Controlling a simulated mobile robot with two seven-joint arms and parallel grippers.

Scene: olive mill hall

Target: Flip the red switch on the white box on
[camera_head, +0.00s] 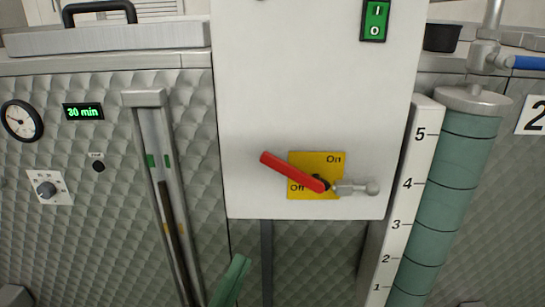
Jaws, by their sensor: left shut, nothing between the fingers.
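The white box (270,90) stands upright in the middle of the head view. On its lower front is a yellow plate (305,159) with "On" at upper right and "Off" at lower left. The red switch (285,170) is a lever on this plate; its free end points left and slightly up, past the plate's left edge, on the "Off" side. A grey metal piece with a rounded end (357,188) sticks out right of its pivot. My left gripper (238,265), teal, is shut and empty below the box's lower left corner, apart from the switch. My right gripper is not in view.
A green I/O rocker switch (375,19) is higher on the box. A numbered scale (403,210) and teal cylinder (452,190) stand to its right. A slim upright gauge (165,190) stands left. Space before the lever looks clear.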

